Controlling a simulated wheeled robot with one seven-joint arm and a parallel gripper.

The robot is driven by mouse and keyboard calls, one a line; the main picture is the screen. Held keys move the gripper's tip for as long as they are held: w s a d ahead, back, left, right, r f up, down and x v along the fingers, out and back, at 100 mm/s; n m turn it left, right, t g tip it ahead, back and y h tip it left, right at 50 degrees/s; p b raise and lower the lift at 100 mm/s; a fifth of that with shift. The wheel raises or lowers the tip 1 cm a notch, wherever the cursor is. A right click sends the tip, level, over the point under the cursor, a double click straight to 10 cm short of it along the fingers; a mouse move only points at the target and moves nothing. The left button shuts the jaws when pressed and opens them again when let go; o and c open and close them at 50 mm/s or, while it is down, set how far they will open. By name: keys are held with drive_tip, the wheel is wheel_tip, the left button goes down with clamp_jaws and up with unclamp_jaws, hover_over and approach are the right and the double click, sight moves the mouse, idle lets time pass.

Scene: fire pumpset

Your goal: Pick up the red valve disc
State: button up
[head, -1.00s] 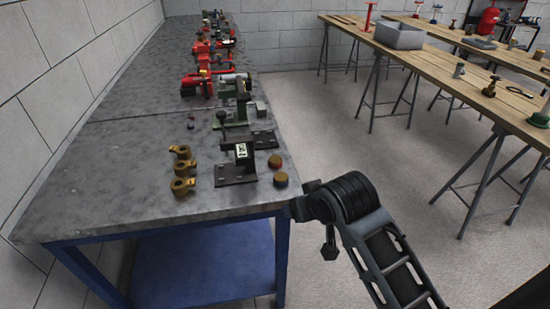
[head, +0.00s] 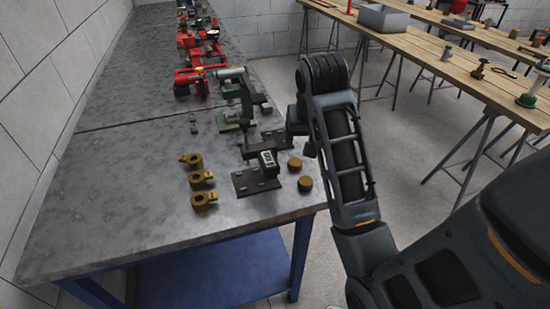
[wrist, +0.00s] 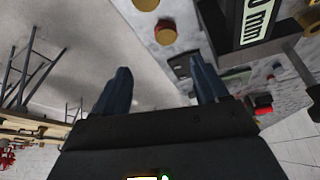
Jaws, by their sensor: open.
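Two small round discs with brass-coloured tops and reddish sides lie near the bench's right edge. The rear disc (head: 295,163) and front disc (head: 305,184) sit right of a dark clamp-like fixture. I cannot tell which is the red valve disc. My gripper (wrist: 161,80) is open and empty, its two fingers well apart.
The dark fixture (head: 256,182) with a label stands close beside the discs. Several brass fittings (head: 202,180) lie to its left. Green and red fittings (head: 190,78) line the bench behind. The grey bench (head: 120,200) is clear at front left. Wooden tables (head: 425,55) stand right.

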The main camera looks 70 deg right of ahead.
sight(295, 161)
drive_tip(key=x, duration=0.8)
drive_tip(key=w+p+x, duration=0.1)
drive_tip(key=x, duration=0.3)
drive_tip(key=shift+w+a, duration=0.1)
drive_tip(key=shift+a, duration=0.05)
drive_tip(key=shift+r, duration=0.1)
drive_tip(key=c, duration=1.3)
